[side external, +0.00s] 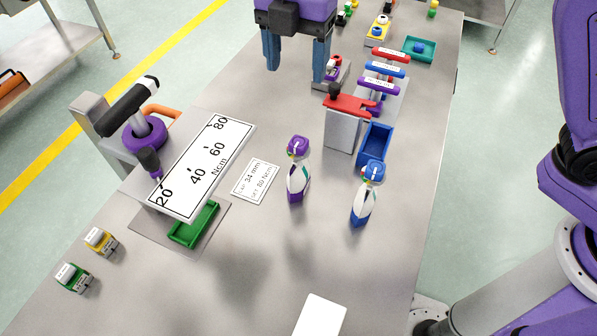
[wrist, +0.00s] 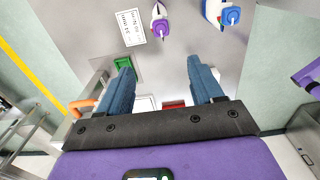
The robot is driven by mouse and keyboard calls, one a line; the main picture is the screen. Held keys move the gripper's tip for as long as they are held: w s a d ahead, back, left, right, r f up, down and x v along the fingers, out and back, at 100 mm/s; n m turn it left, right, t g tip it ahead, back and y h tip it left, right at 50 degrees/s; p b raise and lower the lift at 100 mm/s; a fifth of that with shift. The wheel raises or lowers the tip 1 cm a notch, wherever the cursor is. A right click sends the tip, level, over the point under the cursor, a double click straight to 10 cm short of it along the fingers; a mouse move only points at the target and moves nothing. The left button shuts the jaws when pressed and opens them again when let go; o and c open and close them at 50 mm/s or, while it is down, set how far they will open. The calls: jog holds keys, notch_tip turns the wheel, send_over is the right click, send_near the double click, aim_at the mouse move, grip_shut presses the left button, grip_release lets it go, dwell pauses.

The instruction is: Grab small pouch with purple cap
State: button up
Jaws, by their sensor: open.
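The small pouch with the purple cap (side external: 297,177) stands upright on the metal table in the side view. Its purple cap also shows from above in the wrist view (wrist: 161,28). A similar pouch with a blue cap (side external: 367,195) stands to its right, and it is at the top right of the wrist view (wrist: 226,14). My gripper (side external: 296,76) is open and empty, high above the table and farther back than both pouches. In the wrist view, its two blue fingers (wrist: 162,78) are spread wide, with the purple-capped pouch beyond their tips.
A printed card (side external: 255,182) lies beside the purple-capped pouch. A red-topped grey block (side external: 343,127) and a blue bin (side external: 375,146) stand behind the pouches.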

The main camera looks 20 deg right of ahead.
send_over(298, 141)
jog(key=f, duration=1.2)
jog(key=shift+a, duration=0.2)
jog(key=shift+d+f, duration=0.2)
jog(key=shift+f, duration=2.45)
grip_shut()
